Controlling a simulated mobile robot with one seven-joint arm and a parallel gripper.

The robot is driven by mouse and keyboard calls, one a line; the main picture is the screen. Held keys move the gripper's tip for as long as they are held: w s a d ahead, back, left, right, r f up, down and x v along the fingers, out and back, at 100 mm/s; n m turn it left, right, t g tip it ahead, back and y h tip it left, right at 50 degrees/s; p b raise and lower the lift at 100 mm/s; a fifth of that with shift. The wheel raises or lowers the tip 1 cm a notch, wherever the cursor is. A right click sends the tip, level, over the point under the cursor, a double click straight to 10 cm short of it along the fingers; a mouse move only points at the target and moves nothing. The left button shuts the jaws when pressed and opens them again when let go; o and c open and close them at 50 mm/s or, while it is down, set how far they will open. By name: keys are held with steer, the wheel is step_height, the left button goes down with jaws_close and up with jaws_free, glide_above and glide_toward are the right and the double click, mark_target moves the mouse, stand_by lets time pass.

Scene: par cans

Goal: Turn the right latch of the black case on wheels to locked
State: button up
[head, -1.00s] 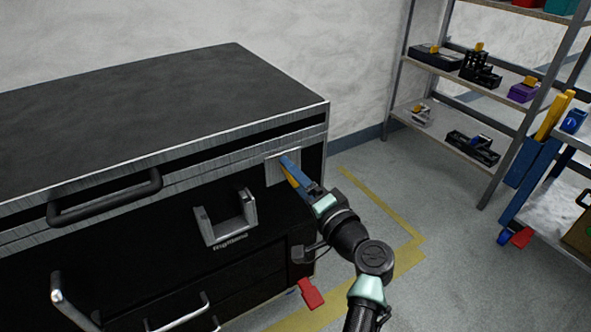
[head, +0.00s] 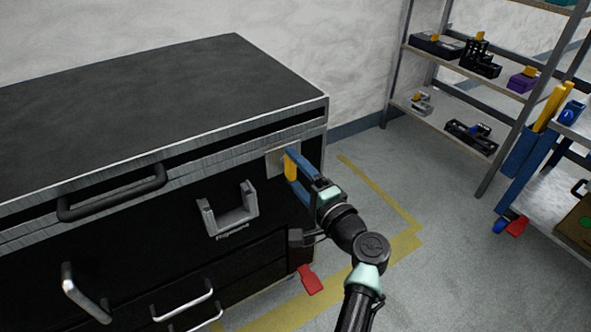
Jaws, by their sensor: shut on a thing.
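The black case on wheels (head: 150,105) stands at the left, its lid closed. Its right latch sits on a pale metal plate (head: 273,164) near the front's right end, just below the lid edge. A yellow piece, apparently the latch's handle (head: 290,166), stands roughly upright in the picture at that plate. My gripper (head: 294,170) has blue fingers and is shut on the latch there, reaching in from the lower right. The fingers hide part of the latch, so I cannot tell whether it is fully locked.
A black lid handle (head: 112,193) and a grey U-shaped bracket (head: 229,212) stick out from the front, left of my gripper. A red caster pedal (head: 310,280) is below. A shelf rack (head: 470,85) and a cart (head: 545,190) stand right. Floor between is clear.

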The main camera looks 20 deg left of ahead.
steer(key=shift+f, duration=0.1)
steer(key=o, duration=1.2)
steer(key=p+v, duration=0.3)
steer(key=v, duration=1)
steer(key=shift+p, duration=0.35)
